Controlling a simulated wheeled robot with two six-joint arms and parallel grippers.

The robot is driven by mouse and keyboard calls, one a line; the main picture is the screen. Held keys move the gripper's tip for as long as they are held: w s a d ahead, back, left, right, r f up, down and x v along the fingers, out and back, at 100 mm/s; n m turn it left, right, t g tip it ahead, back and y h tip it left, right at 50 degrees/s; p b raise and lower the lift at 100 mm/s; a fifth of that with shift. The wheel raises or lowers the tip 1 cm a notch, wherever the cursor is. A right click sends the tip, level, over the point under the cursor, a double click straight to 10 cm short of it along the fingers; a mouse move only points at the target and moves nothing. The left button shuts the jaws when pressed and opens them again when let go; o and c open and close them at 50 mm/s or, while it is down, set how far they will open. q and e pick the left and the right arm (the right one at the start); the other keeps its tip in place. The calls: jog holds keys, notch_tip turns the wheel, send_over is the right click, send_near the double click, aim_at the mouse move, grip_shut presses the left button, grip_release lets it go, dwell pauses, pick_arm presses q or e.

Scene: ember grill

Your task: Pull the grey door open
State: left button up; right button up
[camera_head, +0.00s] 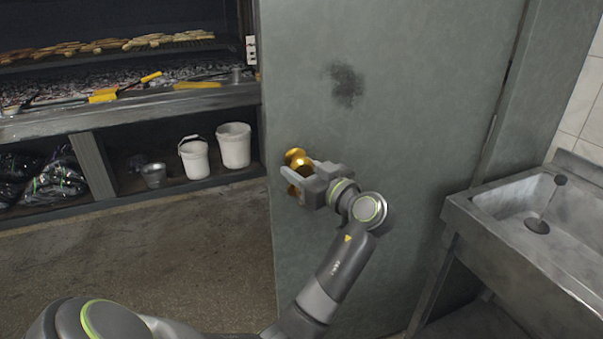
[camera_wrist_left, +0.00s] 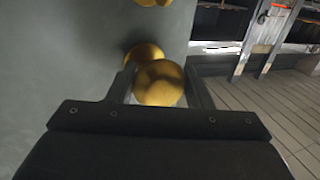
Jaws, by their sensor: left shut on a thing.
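The grey door (camera_head: 410,110) fills the middle of the head view, with a dark smudge high on its face. Its left edge is free, and the grill and floor show past it. A gold round knob (camera_head: 297,157) sits near that edge. My left gripper (camera_head: 298,177) is at the knob, shut on it. In the left wrist view the gold knob (camera_wrist_left: 159,84) lies between the two fingers, with the grey door (camera_wrist_left: 75,50) behind it. The fingers partly hide the knob in the head view. My right gripper is not in view.
A metal sink (camera_head: 500,205) stands close to the door on the right. At the left back is a grill (camera_head: 130,110) with skewers above, white buckets (camera_head: 234,145) and black bags (camera_head: 55,180) below. The floor (camera_head: 180,240) left of the door is clear.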

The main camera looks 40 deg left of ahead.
pick_arm(q)
jog(key=o, duration=1.3)
jog(key=shift+o, duration=0.2)
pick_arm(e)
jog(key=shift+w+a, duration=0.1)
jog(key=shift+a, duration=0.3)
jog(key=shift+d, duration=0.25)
